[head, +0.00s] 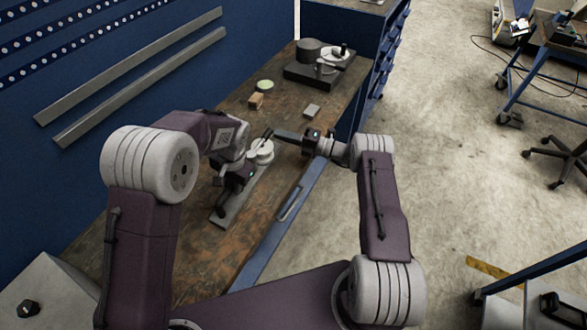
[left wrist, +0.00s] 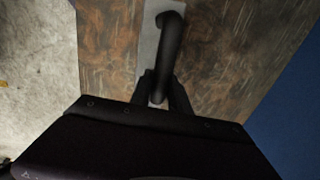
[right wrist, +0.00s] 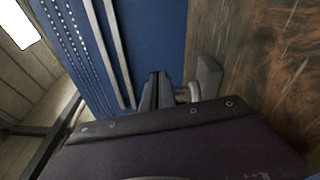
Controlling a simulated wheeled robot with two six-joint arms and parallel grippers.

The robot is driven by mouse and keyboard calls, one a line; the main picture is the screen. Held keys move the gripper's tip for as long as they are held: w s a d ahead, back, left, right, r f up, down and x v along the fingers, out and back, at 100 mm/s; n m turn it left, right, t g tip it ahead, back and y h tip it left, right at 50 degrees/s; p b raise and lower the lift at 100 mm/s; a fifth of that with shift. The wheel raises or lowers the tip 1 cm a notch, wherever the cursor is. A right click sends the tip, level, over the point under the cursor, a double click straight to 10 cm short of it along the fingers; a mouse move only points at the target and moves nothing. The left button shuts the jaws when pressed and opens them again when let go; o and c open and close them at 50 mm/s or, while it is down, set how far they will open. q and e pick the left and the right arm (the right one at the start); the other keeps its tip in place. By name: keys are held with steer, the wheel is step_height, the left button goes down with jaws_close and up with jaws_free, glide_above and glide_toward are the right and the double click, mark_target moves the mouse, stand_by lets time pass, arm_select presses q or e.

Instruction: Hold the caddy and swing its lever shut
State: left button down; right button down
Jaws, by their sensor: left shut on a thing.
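The caddy is a long grey plate (head: 238,203) on the wooden bench, with a pale round part (head: 262,152) at its far end. A thin dark bar (head: 267,134), which looks like the lever, rises beside the round part. My left gripper (head: 226,188) is over the near part of the plate. In the left wrist view, its fingers (left wrist: 160,93) are closed around the black curved handle (left wrist: 170,35) above the grey plate (left wrist: 149,40). My right gripper (head: 284,136) is to the right of the dark bar, with its fingers (right wrist: 157,88) together and nothing visible between them.
A dark instrument (head: 320,65) with a round part stands at the bench's far end. A green round item (head: 265,86), a tan block (head: 256,101) and a grey block (head: 312,111) lie before it. A blue wall (head: 100,60) bounds the left; floor lies right.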

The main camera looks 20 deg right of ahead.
steer(key=shift+w+a, duration=0.1)
steer(key=shift+w, duration=0.15)
stand_by(0.4)
arm_select(q)
steer(key=c, duration=1.2)
jaws_free()
steer(key=shift+o, duration=0.2)
arm_select(e)
steer(key=v, duration=1.2)
